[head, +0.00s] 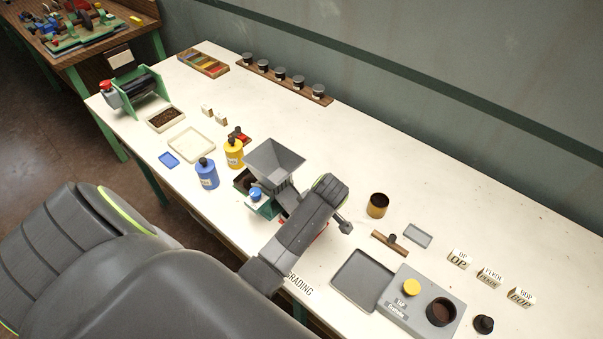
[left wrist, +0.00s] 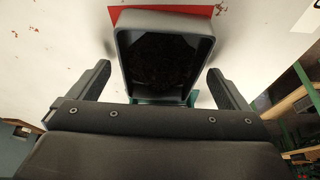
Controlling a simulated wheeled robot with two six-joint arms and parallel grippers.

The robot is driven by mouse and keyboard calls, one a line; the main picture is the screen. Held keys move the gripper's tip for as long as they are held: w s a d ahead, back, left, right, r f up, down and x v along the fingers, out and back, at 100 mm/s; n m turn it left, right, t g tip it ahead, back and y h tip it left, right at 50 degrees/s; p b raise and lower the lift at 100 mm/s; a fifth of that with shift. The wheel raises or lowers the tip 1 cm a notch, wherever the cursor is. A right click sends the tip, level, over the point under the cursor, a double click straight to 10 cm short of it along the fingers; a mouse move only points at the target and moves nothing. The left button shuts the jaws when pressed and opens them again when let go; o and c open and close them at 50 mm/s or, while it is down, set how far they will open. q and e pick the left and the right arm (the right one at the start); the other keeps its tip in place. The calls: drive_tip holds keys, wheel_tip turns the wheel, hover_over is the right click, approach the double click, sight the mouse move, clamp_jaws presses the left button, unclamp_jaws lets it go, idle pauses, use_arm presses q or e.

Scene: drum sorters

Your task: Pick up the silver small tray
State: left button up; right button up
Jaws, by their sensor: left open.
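A small silver-grey tray (head: 417,235) lies flat on the white table in the head view, right of the brass cup. A grey tray-like container (left wrist: 207,52) with dark contents shows in the left wrist view, over a red patch. I cannot tell whether it is a loose tray or part of the machine. My left gripper (left wrist: 158,88) is open, with one finger on each side of this container's near part and nothing gripped. In the head view my left arm hides most of that spot, beside the hopper machine (head: 274,165). My right gripper is not in view.
A larger dark grey tray (head: 362,281) and a grey box with a yellow knob (head: 411,287) stand at the front right. A brass cup (head: 377,205) and a wooden scraper (head: 390,243) are near the small tray. Blue (head: 206,173) and yellow (head: 233,153) bottles stand left of the machine.

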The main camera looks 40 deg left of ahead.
use_arm(q)
drive_tip(key=shift+f, duration=0.2)
drive_tip(key=shift+d+r, duration=0.1)
drive_tip(key=shift+d, duration=0.05)
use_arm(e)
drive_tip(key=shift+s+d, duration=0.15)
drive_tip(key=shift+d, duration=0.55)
use_arm(q)
drive_tip(key=shift+f, duration=0.25)
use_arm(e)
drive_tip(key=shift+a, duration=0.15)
use_arm(q)
drive_tip(key=shift+c, duration=1.3)
drive_tip(key=c, duration=0.7)
drive_tip(key=shift+c, duration=0.6)
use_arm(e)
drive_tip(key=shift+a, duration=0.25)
